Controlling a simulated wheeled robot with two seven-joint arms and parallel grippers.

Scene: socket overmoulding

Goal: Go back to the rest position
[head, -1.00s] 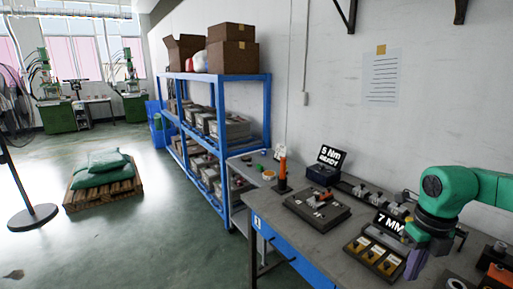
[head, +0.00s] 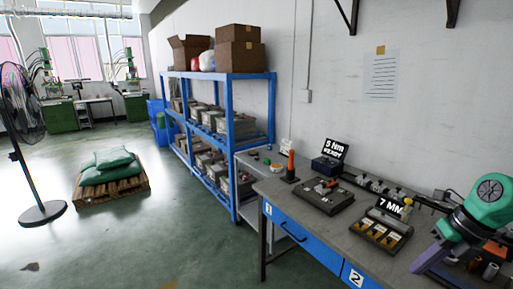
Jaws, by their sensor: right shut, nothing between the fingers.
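My right arm is green and comes in from the right edge over the workbench (head: 345,232). Its gripper (head: 430,260) has purple-grey fingers that point down and left at the bench's right end. It is shut and holds nothing. It is apart from the tray with yellow-marked compartments (head: 382,232), which lies to its left below a "7 MM" display (head: 391,207). My left gripper is not in view.
On the bench are a dark fixture plate (head: 325,197), an orange-handled tool (head: 291,165) standing upright, and a "5 Nm" display (head: 334,149). Cylindrical parts (head: 490,271) stand near my right arm. A blue shelf rack (head: 233,130) and a pallet with sacks (head: 110,185) are farther left.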

